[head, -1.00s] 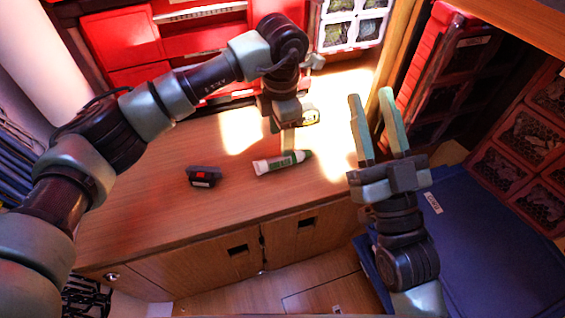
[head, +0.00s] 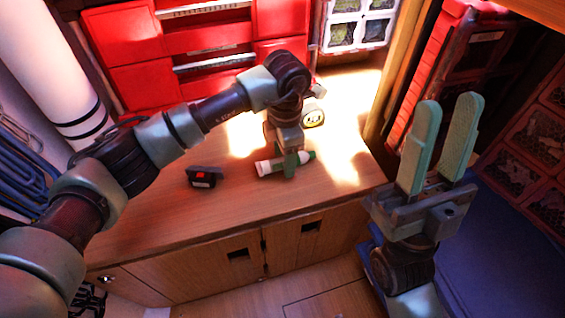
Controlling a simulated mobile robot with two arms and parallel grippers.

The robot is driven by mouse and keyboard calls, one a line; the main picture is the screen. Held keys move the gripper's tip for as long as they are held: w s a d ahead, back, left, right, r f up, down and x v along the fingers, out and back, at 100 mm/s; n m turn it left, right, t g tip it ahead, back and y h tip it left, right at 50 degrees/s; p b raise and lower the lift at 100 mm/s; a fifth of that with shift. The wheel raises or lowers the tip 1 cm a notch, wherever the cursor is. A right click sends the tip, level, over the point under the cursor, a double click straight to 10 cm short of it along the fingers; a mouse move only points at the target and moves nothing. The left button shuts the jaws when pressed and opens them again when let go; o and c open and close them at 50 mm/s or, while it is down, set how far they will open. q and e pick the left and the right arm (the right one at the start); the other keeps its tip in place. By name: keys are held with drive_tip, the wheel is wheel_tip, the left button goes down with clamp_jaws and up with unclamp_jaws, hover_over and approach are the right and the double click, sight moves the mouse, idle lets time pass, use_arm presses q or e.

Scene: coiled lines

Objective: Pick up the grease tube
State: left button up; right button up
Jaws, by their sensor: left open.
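The grease tube (head: 267,167), white with a green band and a dark green cap (head: 310,155), lies on the wooden counter. My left gripper (head: 290,168) points down over the tube, its green fingers at the tube's middle and hiding part of it. The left jaws are open; whether both fingers straddle the tube is hard to see. My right gripper (head: 447,140) is raised at the right, its two green fingers pointing up, apart and empty.
A small black box with a red patch (head: 203,178) lies left of the tube. A round tape measure-like item (head: 313,116) sits behind my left gripper. Red drawers (head: 125,65) line the back. The counter (head: 150,215) is clear in front.

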use_arm(q)
clamp_jaws()
idle(0.4)
